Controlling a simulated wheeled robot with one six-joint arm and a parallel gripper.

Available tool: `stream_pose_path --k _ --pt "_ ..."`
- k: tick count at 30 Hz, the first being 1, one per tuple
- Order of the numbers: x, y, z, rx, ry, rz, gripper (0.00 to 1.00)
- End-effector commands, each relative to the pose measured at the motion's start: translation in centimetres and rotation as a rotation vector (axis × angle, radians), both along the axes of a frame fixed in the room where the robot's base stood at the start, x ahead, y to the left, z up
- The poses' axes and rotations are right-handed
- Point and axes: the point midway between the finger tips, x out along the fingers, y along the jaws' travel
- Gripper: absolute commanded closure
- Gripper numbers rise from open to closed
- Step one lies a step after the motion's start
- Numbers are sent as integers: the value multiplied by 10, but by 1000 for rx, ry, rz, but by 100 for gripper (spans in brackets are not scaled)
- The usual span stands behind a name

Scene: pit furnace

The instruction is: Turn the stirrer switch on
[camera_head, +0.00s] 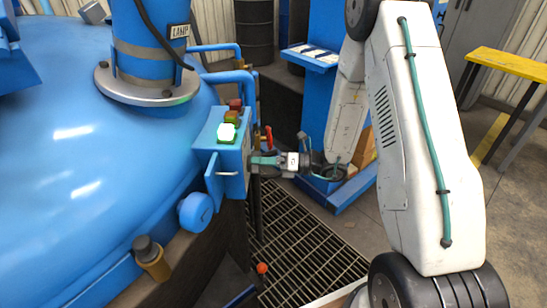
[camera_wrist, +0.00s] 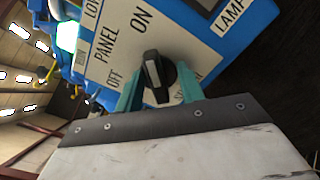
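In the wrist view a black rotary switch knob (camera_wrist: 157,76) with a white pointer line sits on a white plate marked ON and OFF. The pointer runs roughly up the picture; I cannot tell exactly which mark it meets. The plate's lower lettering is partly hidden, so I cannot read the switch's name in full. The teal fingers of my gripper (camera_wrist: 159,92) stand apart on either side of the knob, with gaps that seem to show beside it. In the head view my gripper (camera_head: 254,161) is at the right face of the blue control box (camera_head: 209,133).
The box carries a lit green lamp (camera_head: 226,133), with amber and red lamps behind it. A red-handled lever (camera_head: 268,138) is just beyond my gripper. The large blue furnace lid (camera_head: 70,150) fills the left. Floor grating (camera_head: 300,245) lies below.

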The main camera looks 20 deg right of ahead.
Motion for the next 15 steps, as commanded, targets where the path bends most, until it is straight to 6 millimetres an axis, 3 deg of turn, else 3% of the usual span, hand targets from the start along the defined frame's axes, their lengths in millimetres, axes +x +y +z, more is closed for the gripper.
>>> stream_pose_path --k 5,15 --pt "-5 -12 0 0 0 -1 62" --pt "-26 -64 0 0 0 -6 62"
